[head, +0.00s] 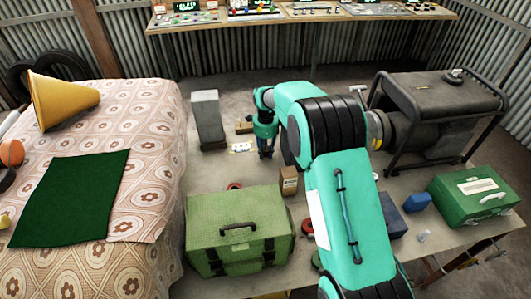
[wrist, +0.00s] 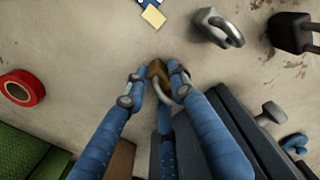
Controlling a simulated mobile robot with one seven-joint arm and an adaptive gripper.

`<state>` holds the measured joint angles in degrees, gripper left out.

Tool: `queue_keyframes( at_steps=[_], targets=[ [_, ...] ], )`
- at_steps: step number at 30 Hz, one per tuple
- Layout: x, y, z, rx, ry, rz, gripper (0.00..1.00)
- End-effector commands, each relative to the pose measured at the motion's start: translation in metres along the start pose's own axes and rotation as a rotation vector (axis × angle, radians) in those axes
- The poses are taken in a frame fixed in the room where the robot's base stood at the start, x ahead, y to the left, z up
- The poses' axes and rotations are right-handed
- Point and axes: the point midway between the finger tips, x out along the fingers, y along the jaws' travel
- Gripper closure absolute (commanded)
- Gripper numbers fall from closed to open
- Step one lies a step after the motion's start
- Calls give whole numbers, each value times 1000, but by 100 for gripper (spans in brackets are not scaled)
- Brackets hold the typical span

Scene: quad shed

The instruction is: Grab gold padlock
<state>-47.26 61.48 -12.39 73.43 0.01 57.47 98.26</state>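The gold padlock (wrist: 156,69) is in the middle of the wrist view, with its silver shackle toward my gripper. My gripper (wrist: 158,76) has its blue fingers on both sides of the padlock, very close to its body. A third finger stands behind the shackle. I cannot tell whether the fingertips press on the padlock or whether it rests on the table. In the head view my gripper (head: 266,150) points down at the table, and the padlock cannot be made out there.
A silver padlock (wrist: 216,28) and a dark padlock (wrist: 292,32) lie beyond my gripper. A red tape roll (wrist: 20,90) is at the left. A green toolbox (head: 240,235) stands nearer, a grey metal block (head: 207,120) farther left, and a generator (head: 435,110) at the right.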

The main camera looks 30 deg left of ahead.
Motion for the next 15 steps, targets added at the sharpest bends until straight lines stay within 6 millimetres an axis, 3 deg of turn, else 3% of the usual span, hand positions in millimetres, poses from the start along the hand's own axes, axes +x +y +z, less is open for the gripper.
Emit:
queue_keyframes(
  at_steps=[15],
  targets=[
    [-9, 0, 0, 0, 0, -1, 100]
  ],
)
